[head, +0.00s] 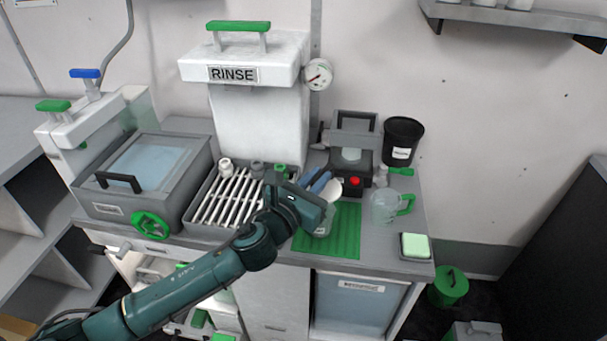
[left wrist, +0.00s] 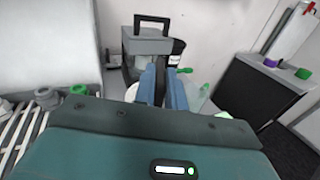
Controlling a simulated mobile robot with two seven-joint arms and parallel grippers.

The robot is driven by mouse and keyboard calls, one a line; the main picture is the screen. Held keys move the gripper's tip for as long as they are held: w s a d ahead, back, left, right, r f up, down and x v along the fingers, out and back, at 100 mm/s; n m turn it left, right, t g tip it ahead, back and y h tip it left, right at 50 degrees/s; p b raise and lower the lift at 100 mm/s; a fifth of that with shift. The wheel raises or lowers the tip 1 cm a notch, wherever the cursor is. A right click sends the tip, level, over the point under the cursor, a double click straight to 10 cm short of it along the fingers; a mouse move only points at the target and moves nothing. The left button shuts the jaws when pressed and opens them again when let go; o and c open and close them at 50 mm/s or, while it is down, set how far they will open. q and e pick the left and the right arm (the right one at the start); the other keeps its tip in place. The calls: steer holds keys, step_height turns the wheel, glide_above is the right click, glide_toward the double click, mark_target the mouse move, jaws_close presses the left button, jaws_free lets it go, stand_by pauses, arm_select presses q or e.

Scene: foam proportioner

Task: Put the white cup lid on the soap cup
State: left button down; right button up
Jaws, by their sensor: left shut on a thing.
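My left gripper (head: 326,184) is over the green mat, its blue fingers shut on a white rounded piece, which looks like the white cup lid (head: 335,190). A bit of the lid shows beside the fingers in the left wrist view (left wrist: 131,93); the rest is hidden. A greyish cup with a small label (head: 322,230) stands on the mat, partly hidden below the gripper. It appears to be the soap cup, but the label is too small to read. I cannot tell whether lid and cup touch. My right gripper is not in view.
A clear jug with a green handle (head: 384,207) stands right of the green mat (head: 345,238). Behind are a dark machine with a red button (head: 347,165) and a black bucket (head: 403,138). A slatted rack (head: 228,200) lies left. A green sponge (head: 415,245) sits near the front right.

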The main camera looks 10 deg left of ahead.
arm_select(q)
step_height(320, 180, down, 4)
steer(key=b, duration=0.2)
steer(key=shift+r+b, duration=0.25)
steer(key=shift+b, duration=0.15)
steer(key=shift+f+b, duration=0.6)
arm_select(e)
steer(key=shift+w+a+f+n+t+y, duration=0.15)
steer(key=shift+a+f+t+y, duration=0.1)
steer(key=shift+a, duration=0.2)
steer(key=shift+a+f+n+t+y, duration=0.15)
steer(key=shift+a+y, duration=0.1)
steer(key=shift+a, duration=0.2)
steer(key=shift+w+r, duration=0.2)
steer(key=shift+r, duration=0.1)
arm_select(q)
steer(key=shift+p, duration=0.4)
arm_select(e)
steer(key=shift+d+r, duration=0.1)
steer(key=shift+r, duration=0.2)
arm_select(q)
steer(key=shift+f+b, duration=0.45)
steer(key=shift+f, duration=0.1)
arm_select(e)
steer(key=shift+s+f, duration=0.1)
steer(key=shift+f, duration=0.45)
arm_select(q)
steer(key=c, duration=1.7)
jaws_free()
steer(key=shift+c, duration=0.2)
